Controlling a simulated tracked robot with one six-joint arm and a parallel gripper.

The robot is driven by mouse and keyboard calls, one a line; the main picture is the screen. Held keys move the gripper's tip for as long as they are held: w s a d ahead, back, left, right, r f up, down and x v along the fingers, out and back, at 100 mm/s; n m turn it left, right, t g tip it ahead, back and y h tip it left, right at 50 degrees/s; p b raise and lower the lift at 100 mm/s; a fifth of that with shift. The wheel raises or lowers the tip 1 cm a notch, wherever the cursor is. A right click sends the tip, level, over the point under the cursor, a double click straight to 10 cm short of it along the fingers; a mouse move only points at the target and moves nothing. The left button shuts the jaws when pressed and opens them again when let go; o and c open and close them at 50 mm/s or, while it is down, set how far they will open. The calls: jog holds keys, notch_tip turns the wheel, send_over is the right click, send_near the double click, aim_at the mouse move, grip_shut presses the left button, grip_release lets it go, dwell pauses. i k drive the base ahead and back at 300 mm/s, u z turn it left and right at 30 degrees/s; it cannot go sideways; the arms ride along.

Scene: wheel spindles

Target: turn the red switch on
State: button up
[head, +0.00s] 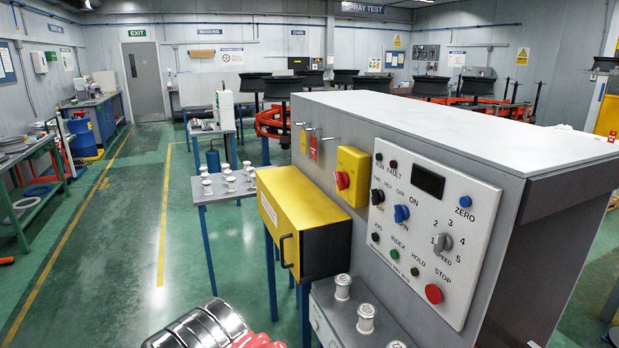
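The red switch (342,180) is a rotary knob on a yellow box (353,165) on the grey cabinet's front, left of the white control panel. Its exact setting is too small to read. A round red button (433,293) by the word STOP sits low on the panel. A blue knob (401,213) is below the word ON.
A yellow box with a black handled front (290,210) juts out left of the switch. Below are white spools (365,318) on a grey surface. A silver ribbed cylinder (205,325) is at the bottom edge. The green floor (120,260) at left is mostly clear.

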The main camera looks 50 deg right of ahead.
aim_at(342, 180)
jog(key=z, duration=0.05)
jog(key=i, duration=1.35)
jog(key=z, duration=0.2)
